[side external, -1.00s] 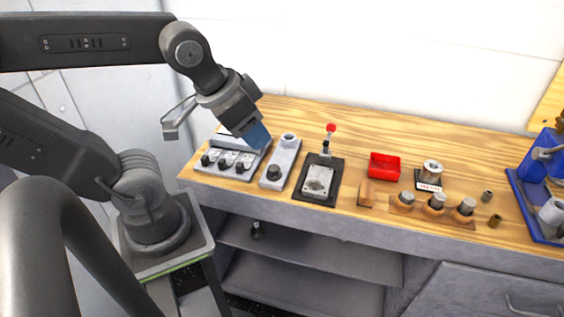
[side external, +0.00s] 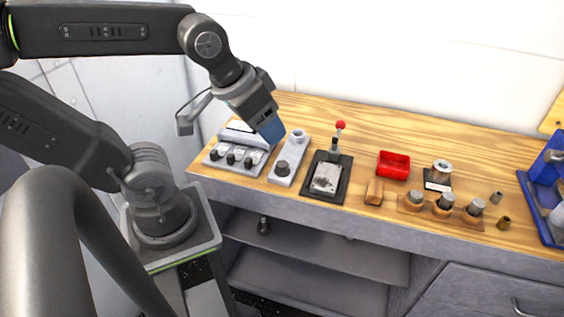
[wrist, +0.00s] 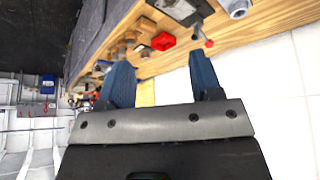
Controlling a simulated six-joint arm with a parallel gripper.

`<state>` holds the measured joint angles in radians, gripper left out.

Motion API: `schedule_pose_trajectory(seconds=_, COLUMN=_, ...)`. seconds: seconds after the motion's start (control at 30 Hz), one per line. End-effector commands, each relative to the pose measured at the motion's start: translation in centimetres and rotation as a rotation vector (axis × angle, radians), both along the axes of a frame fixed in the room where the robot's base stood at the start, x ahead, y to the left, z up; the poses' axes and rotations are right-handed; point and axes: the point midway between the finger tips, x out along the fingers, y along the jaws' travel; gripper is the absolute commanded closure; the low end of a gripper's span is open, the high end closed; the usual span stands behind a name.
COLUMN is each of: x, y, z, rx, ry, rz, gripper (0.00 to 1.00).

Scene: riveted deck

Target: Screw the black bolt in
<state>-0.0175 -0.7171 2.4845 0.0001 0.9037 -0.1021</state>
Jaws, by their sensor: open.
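A dark round bolt head or knob (side external: 283,167) stands on the front end of a grey block (side external: 291,152). I cannot tell for certain that it is the black bolt. A pale ring-shaped boss (side external: 298,137) is at the block's back end. Several smaller dark knobs (side external: 231,159) line the front of a grey fixture to the left. My gripper (side external: 272,131) is above the bench between that fixture and the block, tilted down to the right. In the wrist view its blue fingers (wrist: 162,78) are wide apart, with nothing between them.
A dark-based plate fixture with a red-knobbed lever (side external: 340,125) stands right of the block. Further right are a red tray (side external: 394,165), a wooden block (side external: 374,191), a holder with several cylinders (side external: 443,205) and a blue rack (side external: 540,205). A small dark part (side external: 263,226) is on the shelf below.

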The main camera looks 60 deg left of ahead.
Motion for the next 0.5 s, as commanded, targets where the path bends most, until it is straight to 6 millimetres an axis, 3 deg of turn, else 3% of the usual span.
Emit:
schedule_pose_trajectory(seconds=0.17, x=2.1, y=1.6, z=-0.8, rx=-0.158, ry=0.083, rz=0.407, gripper=0.41)
schedule_pose_trajectory(seconds=0.5, x=6.4, y=6.2, z=-3.5, rx=-0.443, ry=0.201, rz=1.411, gripper=0.41)
